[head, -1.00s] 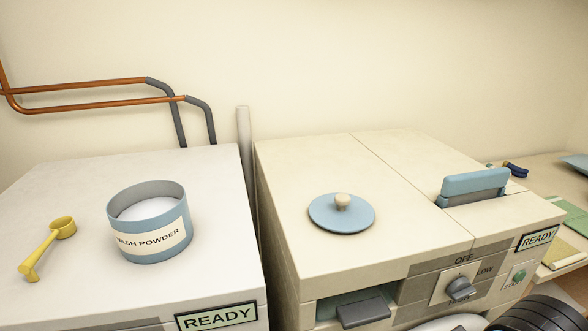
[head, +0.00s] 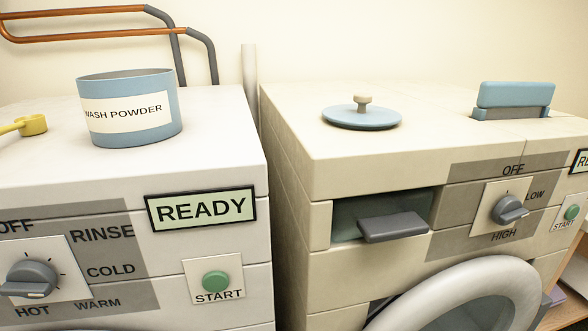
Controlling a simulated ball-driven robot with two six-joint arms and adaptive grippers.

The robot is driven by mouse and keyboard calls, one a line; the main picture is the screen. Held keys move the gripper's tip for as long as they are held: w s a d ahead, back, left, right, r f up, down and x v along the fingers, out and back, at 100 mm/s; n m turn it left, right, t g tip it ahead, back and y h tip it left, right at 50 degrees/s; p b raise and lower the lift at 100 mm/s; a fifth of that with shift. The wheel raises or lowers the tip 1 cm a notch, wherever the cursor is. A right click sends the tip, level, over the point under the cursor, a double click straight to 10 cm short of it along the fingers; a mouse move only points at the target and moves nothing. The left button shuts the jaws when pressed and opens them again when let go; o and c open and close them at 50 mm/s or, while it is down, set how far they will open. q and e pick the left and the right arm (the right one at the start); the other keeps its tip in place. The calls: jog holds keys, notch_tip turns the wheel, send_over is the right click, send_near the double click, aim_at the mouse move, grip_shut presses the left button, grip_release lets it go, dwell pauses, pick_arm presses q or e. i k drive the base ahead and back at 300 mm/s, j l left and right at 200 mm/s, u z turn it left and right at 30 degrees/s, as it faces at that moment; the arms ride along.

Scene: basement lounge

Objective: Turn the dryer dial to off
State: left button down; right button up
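The dryer (head: 300,155) is the cream machine on the right in the head view. Its dial (head: 509,209) is a grey knob on a pale square plate, on a grey panel marked OFF above, LOW at right and HIGH below. The knob's bar points to the right, on the LOW side rather than up at OFF; its exact setting is hard to tell. Neither of my grippers is in view, and nothing touches the dial.
The dryer has a green start button (head: 571,212), an open drawer recess with a grey handle (head: 393,227) and a round door (head: 460,290). A blue lid (head: 361,118) lies on top. The white washer (head: 225,110) at left carries a wash powder tub (head: 130,125) and yellow scoop (head: 33,125).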

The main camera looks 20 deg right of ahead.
aim_at(510, 208)
jog(key=z, duration=1.65)
